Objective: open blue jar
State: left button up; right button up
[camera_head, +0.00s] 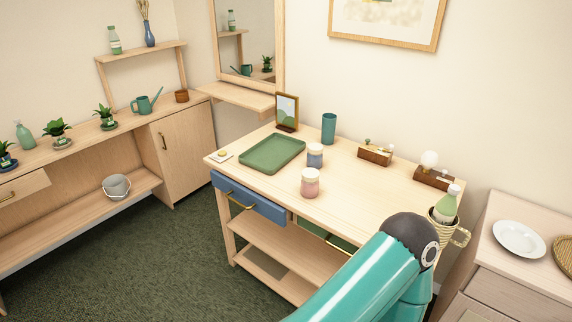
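The blue jar (315,158) stands upright on the light wooden table (372,205), with a pale lid on top. A pink jar (310,186), also with a pale lid, stands just in front of it. Neither of my grippers shows. One of my teal arms reaches up from the bottom edge, right of the middle, and its dark joint is over the table's front right part. No gripper is near the blue jar.
A green tray (272,153) lies left of the jars. A picture frame (287,112), a teal cup (329,128) and wooden boxes (375,155) stand along the back. A striped mug (442,228) holds a bottle at the right. The table is clear right of the jars.

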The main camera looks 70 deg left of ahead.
aim_at(313, 161)
jog(key=u, duration=0.1)
jog(key=k, duration=0.45)
jog(key=u, duration=0.6)
jog(key=i, duration=0.15)
jog(key=u, duration=0.55)
jog(key=k, duration=0.85)
jog(key=u, duration=0.15)
jog(key=i, duration=0.9)
jog(key=z, duration=0.1)
